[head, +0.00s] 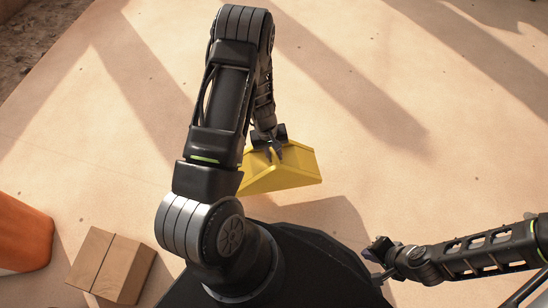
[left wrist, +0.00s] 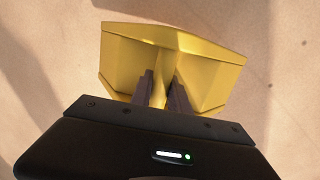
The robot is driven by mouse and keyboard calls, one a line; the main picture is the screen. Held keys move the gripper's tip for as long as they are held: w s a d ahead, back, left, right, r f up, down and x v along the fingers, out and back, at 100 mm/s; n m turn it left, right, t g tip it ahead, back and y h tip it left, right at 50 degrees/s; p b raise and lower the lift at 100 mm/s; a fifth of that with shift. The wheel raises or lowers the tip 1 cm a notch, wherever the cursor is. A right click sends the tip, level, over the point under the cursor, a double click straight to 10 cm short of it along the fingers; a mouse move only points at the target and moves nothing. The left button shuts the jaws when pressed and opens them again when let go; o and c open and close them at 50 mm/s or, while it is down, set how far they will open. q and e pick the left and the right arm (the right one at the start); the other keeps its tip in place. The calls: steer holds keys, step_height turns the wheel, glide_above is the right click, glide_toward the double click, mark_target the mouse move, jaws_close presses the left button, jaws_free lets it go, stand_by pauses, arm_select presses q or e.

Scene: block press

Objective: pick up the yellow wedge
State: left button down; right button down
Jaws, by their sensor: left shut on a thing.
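The yellow wedge (head: 283,174) is in the middle of the head view, partly behind my left arm. My left gripper (head: 274,154) is at its upper edge, with the fingers shut on it. In the left wrist view, the yellow wedge (left wrist: 205,72) fills the upper middle, and the two dark fingers of my left gripper (left wrist: 160,92) close on a narrow yellow part between them. I cannot tell whether the wedge touches the floor. My right gripper (head: 376,252) is at the lower right of the head view, away from the wedge; its fingers are too small to read.
A brown cardboard box (head: 112,266) lies on the floor at the lower left. An orange object (head: 22,236) stands beside it at the left edge. The sandy floor at the top and right is clear, crossed by long shadows.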

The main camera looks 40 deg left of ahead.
arm_select(q)
steer(key=shift+r+p, duration=0.45)
steer(key=shift+r, duration=1.35)
steer(key=shift+w+d+r, duration=0.2)
steer(key=shift+w, duration=0.3)
steer(key=w+d+r+m, duration=0.3)
steer(key=w+d+r, duration=0.1)
steer(key=w+r, duration=0.3)
steer(key=w+d+r+m, duration=0.2)
steer(key=w+d+r, duration=0.2)
steer(key=w+r, duration=0.35)
steer(key=w+d+r+m, duration=0.1)
steer(key=d+r+m, duration=0.1)
steer(key=r, duration=0.7)
steer(key=w+d+r+m+g, duration=0.1)
steer(key=w+d+r+m, duration=0.1)
steer(key=r, duration=0.8)
